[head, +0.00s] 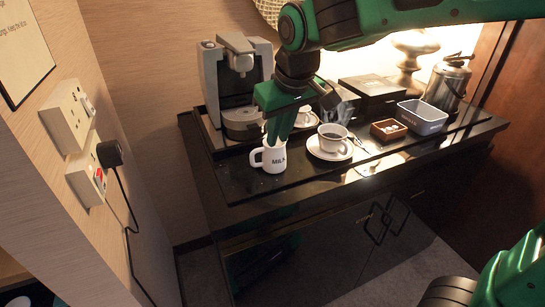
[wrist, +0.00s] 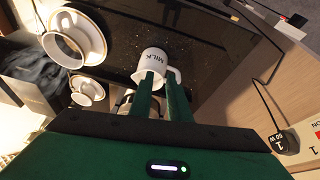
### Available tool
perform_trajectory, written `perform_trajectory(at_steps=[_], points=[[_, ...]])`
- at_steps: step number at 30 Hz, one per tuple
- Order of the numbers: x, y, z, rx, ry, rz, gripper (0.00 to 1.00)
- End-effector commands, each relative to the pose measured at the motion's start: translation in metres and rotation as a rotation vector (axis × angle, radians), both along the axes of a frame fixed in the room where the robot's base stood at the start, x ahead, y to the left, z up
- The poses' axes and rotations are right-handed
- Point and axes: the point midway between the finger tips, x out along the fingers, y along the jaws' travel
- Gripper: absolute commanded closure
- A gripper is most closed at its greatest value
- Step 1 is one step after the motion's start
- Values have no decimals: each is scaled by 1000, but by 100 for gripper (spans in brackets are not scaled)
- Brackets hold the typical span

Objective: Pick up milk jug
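The white milk jug (head: 272,160), marked MILK, stands upright near the front left of the black tray, its handle to the left in the head view. My green gripper (head: 272,138) points down directly over the jug, with its fingertips at the jug's top. In the wrist view the fingers (wrist: 160,76) are apart, and their tips overlap the jug (wrist: 152,60) near its rim and handle. I cannot tell whether a finger is inside the rim or touches the jug. The fingers hide part of the rim.
A cup on a saucer (head: 330,150) stands close to the right of the jug. The coffee machine (head: 238,85) is behind it. A brown box (head: 388,130), a grey bin (head: 422,117) and a metal pot (head: 447,82) stand farther right. The counter's front left is clear.

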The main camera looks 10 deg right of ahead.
Motion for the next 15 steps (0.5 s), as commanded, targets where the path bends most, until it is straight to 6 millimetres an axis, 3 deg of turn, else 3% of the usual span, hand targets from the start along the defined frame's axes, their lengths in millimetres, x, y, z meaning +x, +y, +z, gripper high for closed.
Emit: perform_trajectory(at_steps=[1, 3, 6, 15], points=[[0, 19, 2, 4, -9, 36, 84], [0, 36, 4, 7, -20, 67, 84], [1, 49, 4, 11, -28, 91, 84], [15, 56, -33, 10, -28, 95, 84]])
